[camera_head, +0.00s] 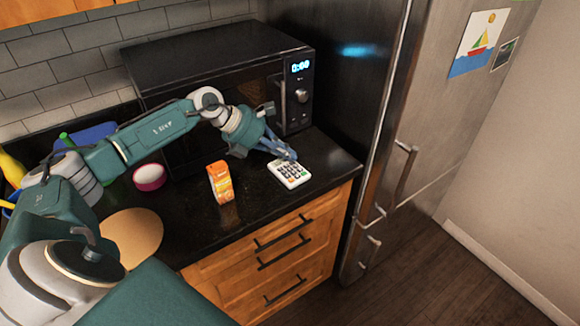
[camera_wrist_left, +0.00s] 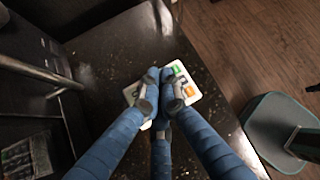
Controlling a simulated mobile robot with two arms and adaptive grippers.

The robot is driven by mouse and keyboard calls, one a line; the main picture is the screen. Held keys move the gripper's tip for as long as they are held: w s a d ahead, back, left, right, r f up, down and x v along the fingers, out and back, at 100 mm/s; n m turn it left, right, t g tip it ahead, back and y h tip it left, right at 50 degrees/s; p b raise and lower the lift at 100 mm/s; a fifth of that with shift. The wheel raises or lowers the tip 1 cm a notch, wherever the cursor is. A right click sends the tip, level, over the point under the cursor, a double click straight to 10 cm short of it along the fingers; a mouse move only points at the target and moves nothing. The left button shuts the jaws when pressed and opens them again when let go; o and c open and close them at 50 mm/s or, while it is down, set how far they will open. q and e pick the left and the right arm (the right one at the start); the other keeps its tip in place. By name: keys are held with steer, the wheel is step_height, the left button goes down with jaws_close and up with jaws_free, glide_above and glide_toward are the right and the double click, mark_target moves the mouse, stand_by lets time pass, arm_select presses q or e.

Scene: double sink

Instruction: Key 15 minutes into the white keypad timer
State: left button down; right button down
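The white keypad timer (camera_head: 291,175) lies flat on the black countertop near its front right corner, with rows of small keys, some coloured. My left gripper (camera_head: 290,156) reaches down from the upper left to its far edge. In the left wrist view the blue fingers of the left gripper (camera_wrist_left: 158,82) are drawn together over the timer (camera_wrist_left: 190,91), hiding much of it. Green and orange keys show to their right. Nothing is held between the fingertips. I cannot tell whether they touch a key, and no display reading is legible. My right gripper is not in view.
A black microwave (camera_head: 220,75) with a lit clock stands behind the timer. An orange packet (camera_head: 220,182) stands to the left, with a pink-and-white bowl (camera_head: 149,177) and a round board (camera_head: 133,236) beyond. A steel fridge (camera_head: 385,120) is at the right.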

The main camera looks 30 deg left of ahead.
mark_target(288, 170)
arm_select(q)
step_height(288, 170, up, 3)
steer(key=shift+r+p, duration=0.15)
steer(key=shift+p, duration=0.6)
